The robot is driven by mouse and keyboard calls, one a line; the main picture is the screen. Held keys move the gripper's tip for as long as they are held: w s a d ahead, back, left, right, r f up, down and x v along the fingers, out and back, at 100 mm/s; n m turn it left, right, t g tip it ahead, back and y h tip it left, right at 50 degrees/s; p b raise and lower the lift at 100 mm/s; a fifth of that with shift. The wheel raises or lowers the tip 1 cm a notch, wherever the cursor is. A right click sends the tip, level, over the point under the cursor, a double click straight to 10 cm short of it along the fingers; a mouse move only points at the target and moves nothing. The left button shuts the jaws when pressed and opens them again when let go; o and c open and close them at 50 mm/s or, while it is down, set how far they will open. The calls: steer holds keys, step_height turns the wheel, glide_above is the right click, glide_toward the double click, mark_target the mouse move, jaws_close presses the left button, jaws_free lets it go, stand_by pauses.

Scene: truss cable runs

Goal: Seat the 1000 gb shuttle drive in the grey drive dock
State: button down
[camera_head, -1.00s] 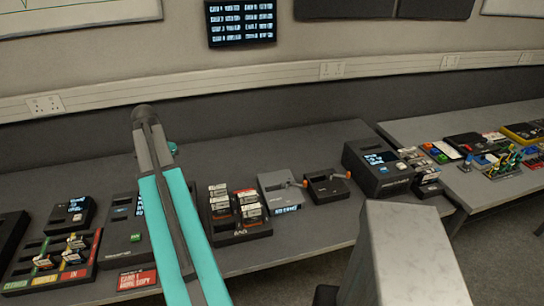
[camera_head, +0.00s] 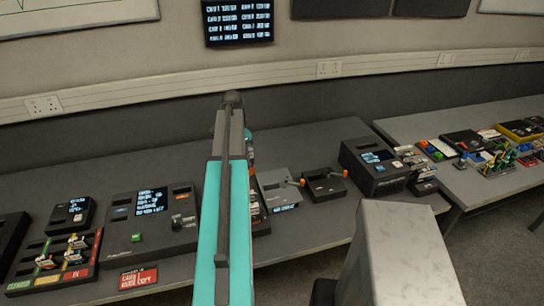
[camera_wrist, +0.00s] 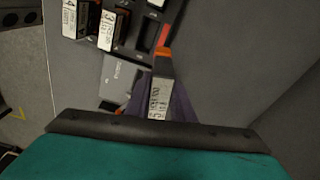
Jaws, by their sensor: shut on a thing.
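The grey drive dock (camera_head: 277,188) stands on the bench just right of my arm, with an orange-tipped lever at its right side. In the wrist view the grey dock (camera_wrist: 117,75) lies left of the held drive and is partly covered. My gripper (camera_wrist: 164,88) is shut on the shuttle drive (camera_wrist: 157,100), which has a white label and an orange end. The label is too small to read surely. The drive appears over the right part of the dock, apparently above it; the gap cannot be judged. In the head view my arm hides most of my gripper.
A black drive rack (camera_wrist: 125,40) with labelled drives and an empty slot shows in the wrist view. A black dock (camera_head: 325,184) with an orange-tipped lever stands right of the grey one. A large black unit (camera_head: 376,165) is further right, and a screen unit (camera_head: 150,220) is left.

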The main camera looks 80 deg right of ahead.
steer(key=s+d+m, duration=0.2)
steer(key=s, duration=0.8)
steer(key=shift+s+m+p, duration=0.2)
steer(key=shift+m+p, duration=0.1)
steer(key=shift+f, duration=0.1)
steer(key=shift+f+b, duration=1.65)
steer(key=shift+f, duration=1.25)
steer(key=shift+w+f+b, duration=0.1)
steer(key=shift+f+b, duration=0.55)
steer(key=shift+f, duration=1.4)
stand_by(1.7)
